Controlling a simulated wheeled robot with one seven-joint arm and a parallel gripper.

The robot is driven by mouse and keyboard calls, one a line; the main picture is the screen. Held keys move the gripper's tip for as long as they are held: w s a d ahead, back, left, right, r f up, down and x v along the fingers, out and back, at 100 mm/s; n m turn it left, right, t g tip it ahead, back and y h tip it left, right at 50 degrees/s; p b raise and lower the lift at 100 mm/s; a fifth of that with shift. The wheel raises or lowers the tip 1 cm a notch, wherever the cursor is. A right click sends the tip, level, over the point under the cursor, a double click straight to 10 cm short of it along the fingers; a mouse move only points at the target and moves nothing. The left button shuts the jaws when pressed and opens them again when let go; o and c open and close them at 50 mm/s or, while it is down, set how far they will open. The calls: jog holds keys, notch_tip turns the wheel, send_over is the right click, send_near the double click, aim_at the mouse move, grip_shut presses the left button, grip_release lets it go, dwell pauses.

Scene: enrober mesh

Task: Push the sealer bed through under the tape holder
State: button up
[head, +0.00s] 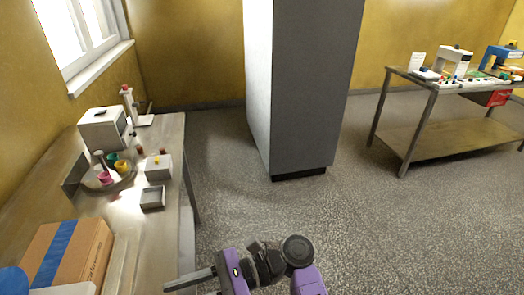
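A brown cardboard box (82,250) with a blue stripe across its top sits at the near end of the left metal table. Pale strips (122,262) run along its right side, perhaps part of the sealer bed. A blue rounded part (12,281) shows at the bottom left corner, perhaps part of the tape holder; most of it is out of frame. My gripper (178,285) is at the bottom edge, right of the box and apart from it, pointing left.
The left table (165,212) also holds a white machine (103,128), coloured cups (122,165), a small grey tray (152,198) and a white box (158,168). A tall grey cabinet (312,85) stands behind. Another table (432,92) is at right. Speckled floor between is clear.

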jog(key=w+d+f+n+t+h, duration=0.1)
jog(key=w+d+f+t+h, duration=0.15)
jog(key=w+t, duration=0.3)
jog(key=w+d+f+n+t+h, duration=0.1)
jog(key=w+f+t, duration=0.3)
jog(key=w+t, duration=0.15)
jog(key=s+d+f+n+t+h, duration=0.1)
jog(key=d+f+t+h, duration=0.2)
jog(key=d, duration=0.5)
jog(key=s+d+f+n+t+h, duration=0.2)
jog(key=d+t+h, duration=0.15)
jog(key=d, duration=0.35)
jog(key=s+d+r+n+t+h, duration=0.2)
jog(key=s+d+r, duration=0.1)
jog(key=s+d, duration=0.3)
jog(key=s+d+r+n+t+h, duration=0.2)
jog(key=s+d+r+n+t, duration=0.1)
jog(key=s+d, duration=0.4)
jog(key=s+d+r+n+h, duration=0.1)
jog(key=s+d+r, duration=0.1)
jog(key=s, duration=0.7)
jog(key=s+d+r+n+g+h, duration=0.1)
jog(key=s+d+r+n+h, duration=0.1)
jog(key=s, duration=0.8)
jog(key=shift+r, duration=0.6)
